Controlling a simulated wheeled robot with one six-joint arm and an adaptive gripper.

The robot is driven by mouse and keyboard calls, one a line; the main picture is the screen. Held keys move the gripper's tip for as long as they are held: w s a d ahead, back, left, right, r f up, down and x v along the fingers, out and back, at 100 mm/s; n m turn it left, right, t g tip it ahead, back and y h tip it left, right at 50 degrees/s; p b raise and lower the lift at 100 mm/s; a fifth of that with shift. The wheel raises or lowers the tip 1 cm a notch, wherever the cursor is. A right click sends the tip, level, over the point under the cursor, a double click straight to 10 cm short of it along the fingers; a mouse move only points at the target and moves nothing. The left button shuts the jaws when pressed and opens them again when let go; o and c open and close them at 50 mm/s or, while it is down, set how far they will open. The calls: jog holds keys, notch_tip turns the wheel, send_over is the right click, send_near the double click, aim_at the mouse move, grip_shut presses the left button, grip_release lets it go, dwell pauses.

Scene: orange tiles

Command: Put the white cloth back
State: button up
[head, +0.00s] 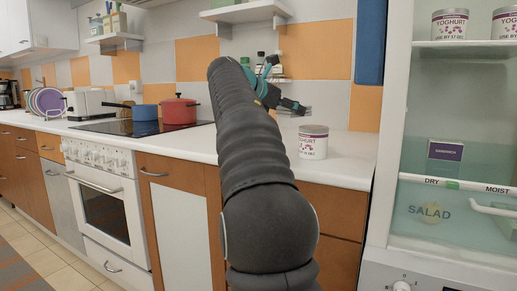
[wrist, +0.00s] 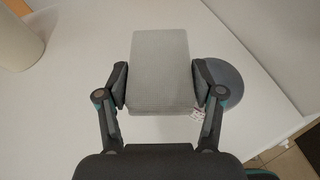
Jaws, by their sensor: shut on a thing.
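The white cloth (wrist: 160,65) looks pale grey and folded into a neat rectangle in the wrist view. My gripper (wrist: 161,84) is shut on it, with one finger pressed to each side edge. In the head view my gripper (head: 292,106) is over the right part of the white counter, behind the yoghurt tub. I cannot clearly make out the cloth in the head view, and its height above the counter is hard to tell.
A yoghurt tub (head: 313,142) stands on the counter (head: 345,168). A glass-doored fridge (head: 392,130) is at the right. Red (head: 178,110) and blue pots are on the stove.

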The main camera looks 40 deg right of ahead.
jog(key=w+a+f, duration=0.1)
jog(key=w+f, duration=0.1)
jog(key=w+a+f+b, duration=0.1)
jog(key=w+a+f, duration=0.1)
jog(key=w, duration=0.1)
jog(key=w+a+f, duration=0.2)
jog(key=w, duration=0.1)
jog(key=shift+w+b, duration=0.2)
jog(key=shift+b, duration=0.1)
jog(key=shift+a+f+b, duration=0.1)
jog(key=shift+f+b, duration=1.15)
jog(key=shift+f, duration=0.7)
jog(key=shift+f, duration=0.2)
jog(key=o, duration=1.1)
jog(key=shift+o, duration=0.2)
jog(key=shift+r, duration=0.1)
jog(key=shift+a+r, duration=0.2)
jog(key=p+v, duration=0.2)
jog(key=v, duration=0.9)
jog(key=shift+a+r+p, duration=0.15)
jog(key=shift+a+p, duration=0.1)
jog(key=shift+p, duration=0.15)
